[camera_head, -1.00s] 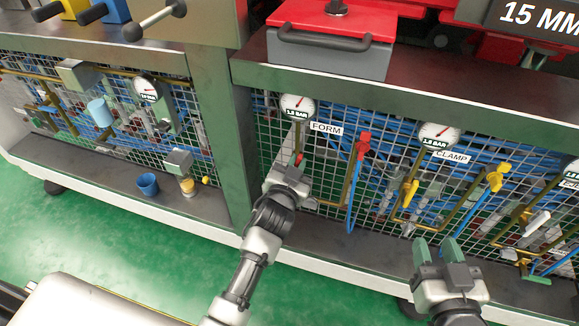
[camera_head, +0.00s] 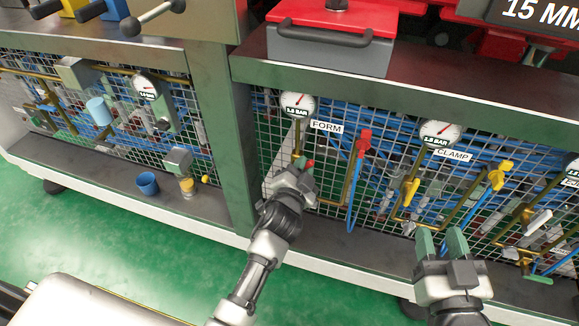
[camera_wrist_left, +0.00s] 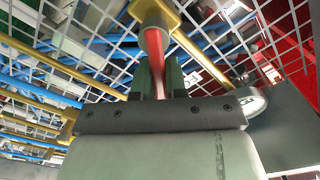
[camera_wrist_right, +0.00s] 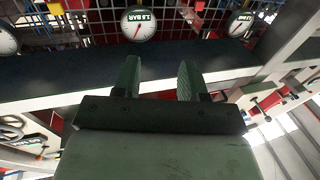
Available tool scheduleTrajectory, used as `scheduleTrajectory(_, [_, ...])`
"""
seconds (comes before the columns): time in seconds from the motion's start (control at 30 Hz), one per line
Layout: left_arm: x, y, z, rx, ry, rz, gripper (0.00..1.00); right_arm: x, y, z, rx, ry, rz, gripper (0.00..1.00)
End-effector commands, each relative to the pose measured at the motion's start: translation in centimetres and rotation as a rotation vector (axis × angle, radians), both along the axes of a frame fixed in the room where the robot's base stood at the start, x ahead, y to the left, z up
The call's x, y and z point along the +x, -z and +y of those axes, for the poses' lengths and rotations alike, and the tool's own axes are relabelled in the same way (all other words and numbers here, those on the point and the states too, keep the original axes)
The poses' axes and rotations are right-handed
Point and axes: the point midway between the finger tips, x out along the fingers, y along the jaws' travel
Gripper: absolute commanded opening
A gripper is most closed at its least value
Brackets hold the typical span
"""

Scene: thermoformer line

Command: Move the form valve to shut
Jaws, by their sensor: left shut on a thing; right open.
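The form valve's red handle (camera_head: 310,163) sits on a brass pipe below the FORM label (camera_head: 327,127), in front of the wire mesh. My left gripper (camera_head: 302,172) is at this handle and hides most of it. In the left wrist view the red lever (camera_wrist_left: 183,48) runs from a brass valve body (camera_wrist_left: 154,40) down between the closed green fingers (camera_wrist_left: 168,80). My left gripper is shut on the lever. My right gripper (camera_head: 441,242) is open and empty, below the CLAMP section; its spread fingers also show in the right wrist view (camera_wrist_right: 160,80).
The form gauge (camera_head: 298,104) is above the valve. Another red handle (camera_head: 363,142) stands to the right on a blue pipe. Yellow clamp handles (camera_head: 410,190) are further right. A green post (camera_head: 225,130) rises at left, and a ledge runs below the mesh.

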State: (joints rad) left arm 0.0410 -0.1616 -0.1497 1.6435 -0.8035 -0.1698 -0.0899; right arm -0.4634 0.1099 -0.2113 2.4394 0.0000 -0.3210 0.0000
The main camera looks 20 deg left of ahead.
Motion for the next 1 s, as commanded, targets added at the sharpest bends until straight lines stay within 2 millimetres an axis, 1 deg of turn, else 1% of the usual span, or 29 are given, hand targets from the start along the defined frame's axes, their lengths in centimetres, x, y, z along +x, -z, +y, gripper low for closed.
scheduleTrajectory(0.03, [-0.1, 0.5, -0.2, 0.049, 0.000, 0.003, 0.00, 0.0, -0.2, 0.1, 0.009, -0.002, -0.034, 0.43])
scheduleTrajectory(0.2, [-0.1, 0.9, -0.5, 0.182, -0.001, -0.001, 0.00, -0.1, -1.4, 0.3, 0.033, -0.007, -0.124, 0.43])
scheduleTrajectory(0.33, [-0.1, 0.9, -0.6, 0.213, -0.001, -0.002, 0.00, -0.1, -1.8, 0.3, 0.039, -0.009, -0.146, 0.43])
scheduleTrajectory(0.63, [-0.1, 1.1, -0.7, 0.232, -0.001, -0.003, 0.00, -0.2, -1.9, 0.3, 0.041, -0.009, -0.157, 0.43])
scheduleTrajectory(0.9, [-0.1, 2.0, -1.1, 0.450, -0.001, -0.011, 0.00, -0.8, -3.9, 0.6, 0.089, -0.020, -0.331, 0.43])
scheduleTrajectory(1.0, [-0.1, 2.2, -1.2, 0.505, 0.000, -0.013, 0.00, -1.0, -4.5, 0.6, 0.101, -0.023, -0.374, 0.43])
